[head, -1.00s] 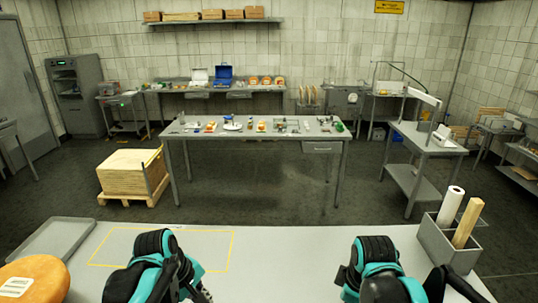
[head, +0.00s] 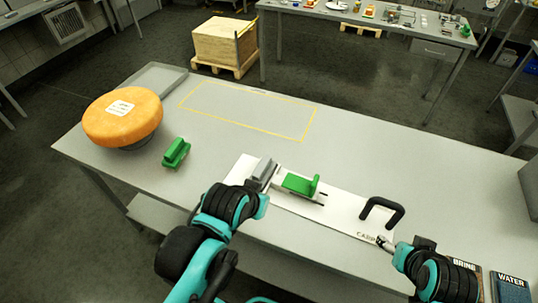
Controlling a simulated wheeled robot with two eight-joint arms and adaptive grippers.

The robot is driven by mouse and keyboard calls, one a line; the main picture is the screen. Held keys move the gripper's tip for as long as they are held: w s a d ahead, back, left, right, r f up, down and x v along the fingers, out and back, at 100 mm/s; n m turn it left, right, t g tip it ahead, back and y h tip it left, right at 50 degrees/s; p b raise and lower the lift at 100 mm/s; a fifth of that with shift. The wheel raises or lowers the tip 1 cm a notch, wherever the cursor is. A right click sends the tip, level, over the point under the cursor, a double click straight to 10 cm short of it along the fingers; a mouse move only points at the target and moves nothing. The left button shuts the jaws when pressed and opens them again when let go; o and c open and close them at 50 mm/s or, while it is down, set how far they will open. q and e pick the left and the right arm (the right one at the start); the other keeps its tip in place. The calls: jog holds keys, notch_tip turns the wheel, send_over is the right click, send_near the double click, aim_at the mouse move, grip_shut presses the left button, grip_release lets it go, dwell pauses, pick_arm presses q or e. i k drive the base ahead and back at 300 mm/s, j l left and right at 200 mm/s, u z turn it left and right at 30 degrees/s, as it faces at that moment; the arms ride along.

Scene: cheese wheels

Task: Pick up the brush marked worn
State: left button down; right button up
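Two green brush-like objects are in the head view; I cannot read a "worn" mark on either. One green brush (head: 176,152) lies on the table to the right of the cheese wheel. The other green piece (head: 300,185) sits on a white board (head: 345,213), with an upright green end at its right. My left gripper (head: 263,183) is at the board's left part, close to a grey block; its fingers are too small to read. My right gripper (head: 385,243) is by the board's right end, near its lettering; its finger opening is unclear.
An orange cheese wheel (head: 123,117) rests on a dark support at the left. A grey tray (head: 150,79) lies behind it. A black handle (head: 382,213) rises from the board. Containers marked BRINE and WATER (head: 510,287) are at lower right. The yellow-outlined area (head: 250,108) is clear.

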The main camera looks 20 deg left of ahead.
aim_at(265, 169)
jog(key=l+z, duration=0.15)
jog(key=z, duration=0.25)
jog(key=l+z, duration=0.2)
jog(key=z, duration=0.15)
jog(key=l+z, duration=0.15)
jog(key=z, duration=0.25)
jog(key=l+z, duration=0.2)
jog(key=z, duration=0.15)
jog(key=u, duration=2.65)
jog(key=i+j+z, duration=0.15)
jog(key=j, duration=0.25)
jog(key=i+j+z, duration=0.1)
jog(key=j, duration=0.3)
jog(key=i+j+z, duration=0.15)
jog(key=j, duration=0.3)
jog(key=i+j+z, duration=0.15)
jog(key=j, duration=0.3)
jog(key=i+j+z, duration=0.1)
jog(key=j, duration=0.3)
jog(key=i, duration=0.15)
